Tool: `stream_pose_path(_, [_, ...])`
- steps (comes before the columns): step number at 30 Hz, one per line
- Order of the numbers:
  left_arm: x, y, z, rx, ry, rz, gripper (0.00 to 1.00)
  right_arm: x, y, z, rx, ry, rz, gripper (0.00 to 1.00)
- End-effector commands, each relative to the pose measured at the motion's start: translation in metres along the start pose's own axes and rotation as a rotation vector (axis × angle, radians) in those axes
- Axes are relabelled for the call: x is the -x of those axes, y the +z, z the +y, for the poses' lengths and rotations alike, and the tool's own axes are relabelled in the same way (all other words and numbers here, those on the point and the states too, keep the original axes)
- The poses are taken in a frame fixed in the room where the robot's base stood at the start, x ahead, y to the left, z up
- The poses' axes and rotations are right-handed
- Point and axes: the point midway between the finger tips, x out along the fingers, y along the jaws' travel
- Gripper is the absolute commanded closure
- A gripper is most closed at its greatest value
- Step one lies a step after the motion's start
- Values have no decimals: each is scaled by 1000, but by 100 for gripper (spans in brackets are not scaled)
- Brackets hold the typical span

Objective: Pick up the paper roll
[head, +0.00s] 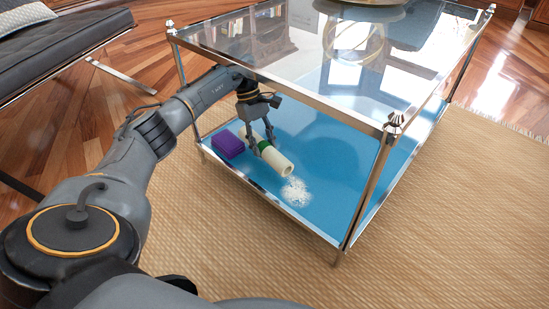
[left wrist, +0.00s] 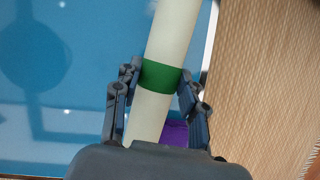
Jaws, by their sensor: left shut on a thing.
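The paper roll (head: 277,160) is cream with a green band and lies on the blue lower shelf (head: 322,178) of a glass-topped table. In the left wrist view the roll (left wrist: 172,35) runs up through the picture, its green band (left wrist: 160,76) between my fingertips. My left gripper (head: 259,138) reaches in under the glass top and is shut on the roll around the band. It also shows in the left wrist view (left wrist: 158,86). I cannot tell whether the roll still touches the shelf. My right gripper is not in view.
A purple block (head: 228,143) lies on the shelf just left of the roll. A white speckled patch (head: 296,191) is in front of it. The glass top (head: 300,55) and metal legs (head: 371,190) enclose the shelf. A dark bench (head: 60,50) stands at the left.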

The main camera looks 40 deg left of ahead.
Motion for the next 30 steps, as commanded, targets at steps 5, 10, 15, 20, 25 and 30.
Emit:
stream_pose_path(5, [9, -19, 1, 3, 2, 0, 95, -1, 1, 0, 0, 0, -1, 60])
stream_pose_path(10, [15, -33, 1, 2, 2, 0, 95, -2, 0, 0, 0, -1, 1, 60])
stream_pose_path(15, [21, -46, 1, 2, 2, -1, 95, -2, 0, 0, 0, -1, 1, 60])
stream_pose_path(20, [23, -54, 2, 2, 3, -2, 95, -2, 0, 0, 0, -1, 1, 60])
stream_pose_path(25, [25, -62, 2, 2, 1, -1, 95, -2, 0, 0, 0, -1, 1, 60])
stream_pose_path(30, [28, -66, 1, 1, 2, -1, 95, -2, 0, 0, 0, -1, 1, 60])
